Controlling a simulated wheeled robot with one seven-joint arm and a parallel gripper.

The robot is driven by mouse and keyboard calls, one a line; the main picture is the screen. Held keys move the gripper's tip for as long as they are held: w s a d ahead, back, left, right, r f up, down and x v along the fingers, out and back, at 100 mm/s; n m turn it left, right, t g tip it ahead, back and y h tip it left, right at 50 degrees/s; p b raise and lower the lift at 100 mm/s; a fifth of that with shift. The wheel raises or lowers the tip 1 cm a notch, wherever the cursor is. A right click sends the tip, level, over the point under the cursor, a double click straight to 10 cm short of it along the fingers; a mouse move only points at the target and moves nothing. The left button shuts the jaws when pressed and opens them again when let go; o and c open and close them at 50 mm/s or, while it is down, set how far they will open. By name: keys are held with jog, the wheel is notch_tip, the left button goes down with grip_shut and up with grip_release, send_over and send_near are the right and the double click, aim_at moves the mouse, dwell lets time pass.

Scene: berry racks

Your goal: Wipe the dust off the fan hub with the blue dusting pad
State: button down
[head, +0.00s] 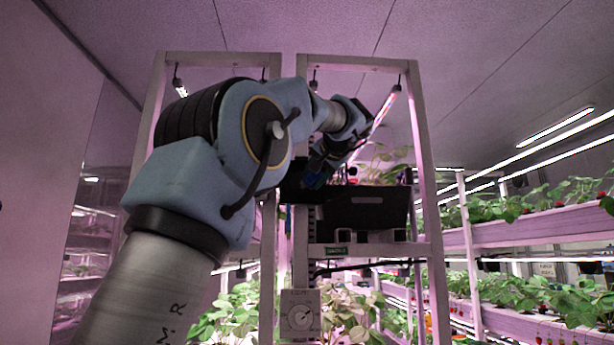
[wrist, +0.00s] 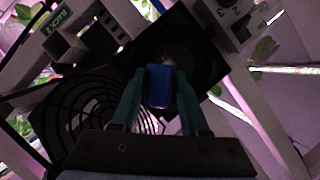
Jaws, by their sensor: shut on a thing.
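My gripper (wrist: 158,78) is shut on the blue dusting pad (wrist: 158,88), which sits between its two teal fingers in the wrist view. The pad is in front of a dark square fan housing (wrist: 205,62). A dusty grey patch, seemingly the fan hub (wrist: 178,54), shows just beyond the pad's tip. I cannot tell whether the pad touches it. In the head view my gripper (head: 322,166) is up at the rack, and a bit of the blue pad (head: 313,180) shows. My arm and the dark unit hide the fan hub there.
A round wire fan grille (wrist: 82,108) is at the left of the wrist view. In the head view a dark box (head: 362,212) stands on the white rack's shelf (head: 385,250), with a dial box (head: 300,316) below. Strawberry racks (head: 530,228) line the right.

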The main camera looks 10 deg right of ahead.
jog(key=shift+s+d, duration=0.1)
jog(key=shift+s, duration=0.05)
jog(key=shift+a+b, duration=0.35)
jog(key=shift+a, duration=0.1)
jog(key=w+a+b, duration=0.1)
jog(key=a, duration=0.4)
jog(key=shift+w+a, duration=0.4)
jog(key=shift+s+b, duration=0.1)
jog(key=shift+b, duration=0.2)
jog(key=shift+s+a+b, duration=0.2)
jog(key=shift+s+b, duration=0.3)
jog(key=shift+s, duration=0.45)
jog(key=shift+s+a+b, duration=0.15)
jog(key=shift+s+b, duration=0.35)
jog(key=shift+s, duration=0.45)
jog(key=shift+s+a+b, duration=0.2)
jog(key=shift+s+b, duration=0.3)
jog(key=shift+s, duration=0.45)
jog(key=s, duration=0.1)
jog(key=s+b, duration=0.1)
jog(key=s, duration=0.1)
jog(key=shift+a, duration=0.25)
